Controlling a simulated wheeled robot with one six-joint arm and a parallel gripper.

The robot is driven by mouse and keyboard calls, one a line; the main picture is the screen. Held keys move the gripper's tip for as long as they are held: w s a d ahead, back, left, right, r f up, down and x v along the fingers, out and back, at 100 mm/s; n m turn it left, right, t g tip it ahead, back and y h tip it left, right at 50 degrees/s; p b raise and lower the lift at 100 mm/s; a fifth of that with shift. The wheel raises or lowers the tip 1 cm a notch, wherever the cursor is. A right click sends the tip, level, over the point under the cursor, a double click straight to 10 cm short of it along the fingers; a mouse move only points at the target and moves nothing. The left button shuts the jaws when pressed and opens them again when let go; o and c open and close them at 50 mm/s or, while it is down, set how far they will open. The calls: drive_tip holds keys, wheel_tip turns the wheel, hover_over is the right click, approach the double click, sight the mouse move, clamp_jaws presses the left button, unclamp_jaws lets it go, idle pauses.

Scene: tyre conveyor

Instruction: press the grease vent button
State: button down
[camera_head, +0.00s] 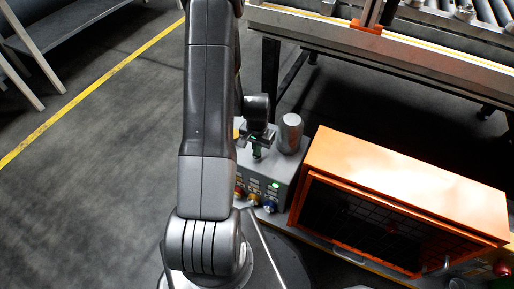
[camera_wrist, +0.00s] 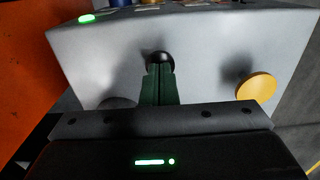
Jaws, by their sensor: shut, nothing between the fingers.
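A yellow round button (camera_wrist: 256,87) sits to the right, clear of the fingers. No label shows which one is the grease vent button.
A grey cylinder (camera_head: 291,133) stands on the box beside my gripper. The box front has a green light (camera_head: 275,185) and several coloured knobs (camera_head: 253,199). An orange cabinet (camera_head: 405,180) stands close on the right. A conveyor (camera_head: 400,45) runs behind.

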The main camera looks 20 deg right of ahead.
drive_tip(key=shift+f, duration=0.45)
wheel_tip(320, 180, up, 14)
drive_tip(key=p, duration=0.5)
drive_tip(key=shift+r, duration=0.25)
idle(0.5)
